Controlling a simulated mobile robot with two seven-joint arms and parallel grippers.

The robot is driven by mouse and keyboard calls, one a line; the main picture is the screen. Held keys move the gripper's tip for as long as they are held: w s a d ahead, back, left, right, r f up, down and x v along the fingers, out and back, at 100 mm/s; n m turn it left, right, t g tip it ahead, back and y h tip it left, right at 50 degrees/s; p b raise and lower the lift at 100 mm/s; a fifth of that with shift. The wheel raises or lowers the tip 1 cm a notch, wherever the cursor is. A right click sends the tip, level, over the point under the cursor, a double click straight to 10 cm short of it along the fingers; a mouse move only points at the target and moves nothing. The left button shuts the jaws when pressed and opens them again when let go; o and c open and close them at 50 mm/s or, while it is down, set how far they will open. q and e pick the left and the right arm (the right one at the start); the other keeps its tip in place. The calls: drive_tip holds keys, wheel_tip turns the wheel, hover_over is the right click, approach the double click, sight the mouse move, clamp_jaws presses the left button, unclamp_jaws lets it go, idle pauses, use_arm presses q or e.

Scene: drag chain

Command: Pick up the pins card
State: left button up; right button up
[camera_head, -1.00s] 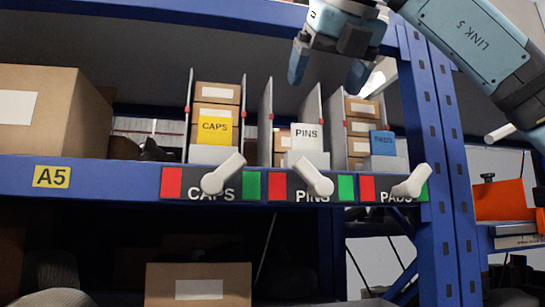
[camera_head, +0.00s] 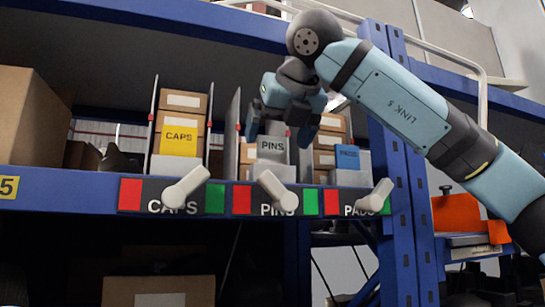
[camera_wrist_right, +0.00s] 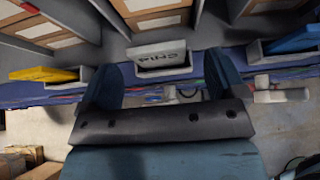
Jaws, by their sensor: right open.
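The white pins card (camera_head: 272,147) stands in its holder at the front of the middle lane, above the PINS label (camera_head: 278,209). In the right wrist view the pins card (camera_wrist_right: 161,53) shows upside down, beyond and between the fingers. My right gripper (camera_head: 277,136) is open and empty. In the head view its fingers hang on either side of the card's upper part. In the right wrist view the gripper (camera_wrist_right: 165,80) is apart from the card. My left gripper is in neither view.
A yellow caps card (camera_head: 179,141) stands in the left lane and a blue pads card (camera_head: 347,157) in the right lane. Upright dividers (camera_head: 231,140) separate the lanes. White levers (camera_head: 277,190) stick out below. A blue post (camera_head: 395,220) stands at right.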

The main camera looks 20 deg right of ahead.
sight(273, 145)
drive_tip(key=x, duration=0.3)
drive_tip(key=shift+w+f, duration=0.15)
drive_tip(key=shift+w, duration=0.2)
drive_tip(key=shift+s, duration=0.15)
drive_tip(key=shift+c, duration=1.3)
drive_tip(key=shift+a, duration=0.1)
drive_tip(key=c, duration=0.7)
drive_tip(key=shift+c, duration=0.2)
